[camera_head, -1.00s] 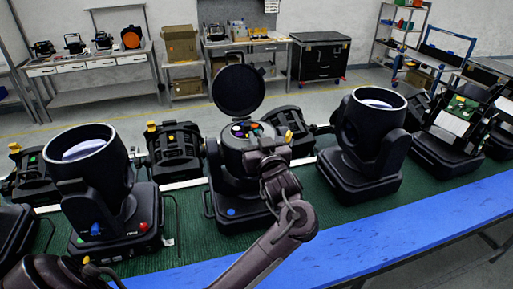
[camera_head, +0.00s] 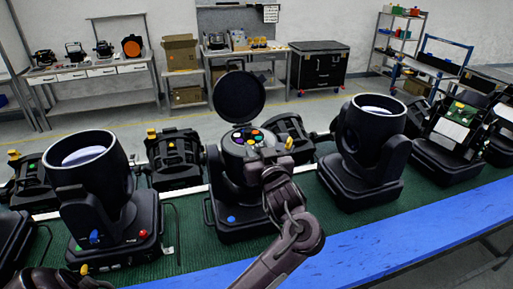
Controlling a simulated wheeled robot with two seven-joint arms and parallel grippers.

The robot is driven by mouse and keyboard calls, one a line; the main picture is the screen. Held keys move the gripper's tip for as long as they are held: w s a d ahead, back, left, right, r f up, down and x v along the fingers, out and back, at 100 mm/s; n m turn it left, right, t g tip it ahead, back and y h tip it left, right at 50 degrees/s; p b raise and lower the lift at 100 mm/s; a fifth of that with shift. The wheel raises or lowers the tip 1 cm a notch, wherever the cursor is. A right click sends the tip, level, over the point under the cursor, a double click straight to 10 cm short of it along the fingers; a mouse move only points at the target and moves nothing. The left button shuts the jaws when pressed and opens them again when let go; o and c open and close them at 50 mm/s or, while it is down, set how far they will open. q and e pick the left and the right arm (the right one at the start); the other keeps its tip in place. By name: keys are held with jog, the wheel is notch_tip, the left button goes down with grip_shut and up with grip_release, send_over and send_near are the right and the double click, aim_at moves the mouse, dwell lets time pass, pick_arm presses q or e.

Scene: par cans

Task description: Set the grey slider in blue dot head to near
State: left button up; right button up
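The blue dot head (camera_head: 225,192) stands mid-table, a black unit with a blue dot (camera_head: 231,219) on its base. Its round lid (camera_head: 239,98) stands open behind a top panel (camera_head: 248,137) with several coloured buttons. I cannot make out the grey slider; it may be hidden or too small.
Black heads with upright barrels stand at left (camera_head: 88,165) and right (camera_head: 375,130). Several smaller fixtures (camera_head: 174,158) stand behind. The green mat (camera_head: 190,235) has a blue front strip (camera_head: 400,238), mostly clear at right.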

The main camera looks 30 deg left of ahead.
pick_arm(q)
jog(key=b+v, duration=0.2)
jog(key=v, duration=0.4)
jog(key=shift+s+a, duration=0.1)
jog(key=shift+a, duration=0.05)
